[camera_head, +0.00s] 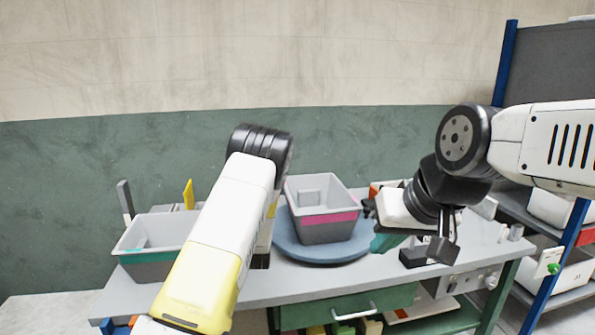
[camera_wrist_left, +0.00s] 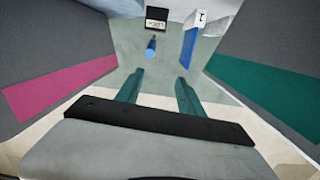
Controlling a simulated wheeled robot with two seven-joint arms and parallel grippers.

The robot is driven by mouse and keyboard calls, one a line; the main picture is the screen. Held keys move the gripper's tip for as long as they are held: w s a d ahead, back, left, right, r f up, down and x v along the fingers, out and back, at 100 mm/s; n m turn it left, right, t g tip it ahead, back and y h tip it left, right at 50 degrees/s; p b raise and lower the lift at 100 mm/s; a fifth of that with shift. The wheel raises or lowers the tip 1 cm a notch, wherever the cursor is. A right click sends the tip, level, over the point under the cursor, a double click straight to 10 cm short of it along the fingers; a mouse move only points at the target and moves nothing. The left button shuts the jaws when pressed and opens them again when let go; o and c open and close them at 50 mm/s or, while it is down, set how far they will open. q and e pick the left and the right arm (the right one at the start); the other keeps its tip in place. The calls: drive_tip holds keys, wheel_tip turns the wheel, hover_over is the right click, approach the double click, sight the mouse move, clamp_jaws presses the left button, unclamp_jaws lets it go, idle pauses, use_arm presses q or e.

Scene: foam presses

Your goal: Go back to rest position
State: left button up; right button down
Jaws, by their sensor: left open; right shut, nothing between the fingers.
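My left arm reaches up from the bottom of the head view and bends at a dark joint; its gripper is mostly hidden behind the arm. In the left wrist view my left gripper (camera_wrist_left: 158,92) shows two teal fingers, apart with nothing between them. That grey bin stands on a round blue-grey disc (camera_head: 318,256). A teal-striped grey bin (camera_head: 150,259) stands at the table's left.
The grey table (camera_head: 310,286) has a green drawer (camera_head: 350,303) below. A blue-framed shelf (camera_head: 560,245) stands at the right. In the left wrist view a blue cylinder (camera_wrist_left: 151,46) and a blue bar (camera_wrist_left: 189,47) lie between walls with pink and teal stripes. The wall behind is bare.

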use_arm(q)
drive_tip(key=s+d+r+n+g+h, duration=0.1)
drive_tip(key=s+r+g+h, duration=0.4)
drive_tip(key=s+r, duration=1.25)
drive_tip(key=s+r+m+g, duration=0.1)
drive_tip(key=s+r+g, duration=0.1)
drive_tip(key=s, duration=1.1)
drive_tip(key=s+r+m+g, duration=0.1)
drive_tip(key=s+r+g, duration=0.1)
drive_tip(key=s, duration=1.2)
drive_tip(key=shift+s+r+m+g, duration=0.15)
drive_tip(key=shift+s+m+g, duration=0.2)
drive_tip(key=shift+g, duration=0.35)
drive_tip(key=shift+w+d, duration=0.1)
